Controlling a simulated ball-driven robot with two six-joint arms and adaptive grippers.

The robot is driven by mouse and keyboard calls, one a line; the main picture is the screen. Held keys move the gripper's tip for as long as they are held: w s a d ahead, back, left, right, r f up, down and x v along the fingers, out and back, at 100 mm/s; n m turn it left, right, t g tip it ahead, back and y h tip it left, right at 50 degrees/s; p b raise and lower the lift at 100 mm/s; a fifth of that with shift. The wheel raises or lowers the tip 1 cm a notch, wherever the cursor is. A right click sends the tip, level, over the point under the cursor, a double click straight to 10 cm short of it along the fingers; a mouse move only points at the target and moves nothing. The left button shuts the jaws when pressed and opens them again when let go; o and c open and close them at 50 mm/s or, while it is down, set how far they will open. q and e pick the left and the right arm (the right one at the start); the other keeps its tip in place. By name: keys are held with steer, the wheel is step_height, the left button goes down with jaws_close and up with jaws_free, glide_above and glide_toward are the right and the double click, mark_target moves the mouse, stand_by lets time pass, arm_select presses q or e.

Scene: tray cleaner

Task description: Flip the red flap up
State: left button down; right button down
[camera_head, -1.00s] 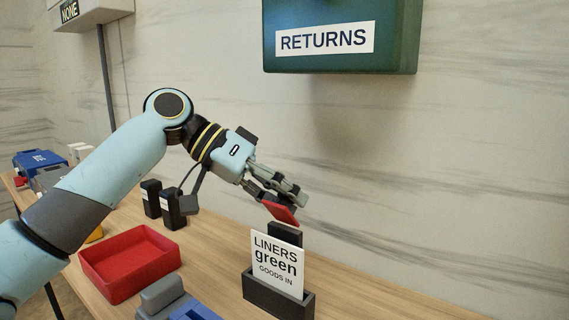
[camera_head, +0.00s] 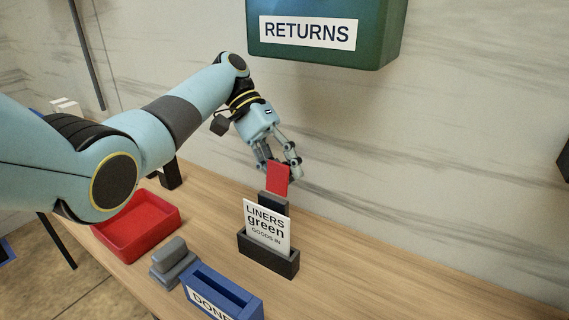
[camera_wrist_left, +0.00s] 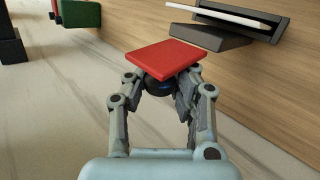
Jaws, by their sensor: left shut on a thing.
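The red flap (camera_head: 278,180) is a small flat plate at the top of a black post (camera_head: 273,203) behind the sign holder (camera_head: 268,256). In the head view it now stands roughly upright. My left gripper (camera_head: 279,168) reaches down to it from above and is shut on it. In the left wrist view the flap (camera_wrist_left: 164,57) lies across the fingertips of my left gripper (camera_wrist_left: 163,84). The white card (camera_head: 267,226) reading "LINERS green GOODS IN" stands in the black holder. My right gripper is not in view.
A red tray (camera_head: 136,245), a grey block (camera_head: 172,262) and a blue box (camera_head: 222,292) marked "DONE" sit left of and in front of the holder. A green "RETURNS" box (camera_head: 385,40) hangs on the wall above. The table right of the holder is clear.

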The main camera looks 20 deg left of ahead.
arm_select(q)
steer(key=shift+w+g, duration=0.3)
steer(key=shift+g, duration=0.1)
steer(key=shift+n, duration=0.3)
steer(key=c, duration=1)
jaws_free()
steer(key=shift+a+f, duration=0.1)
steer(key=shift+c, duration=0.2)
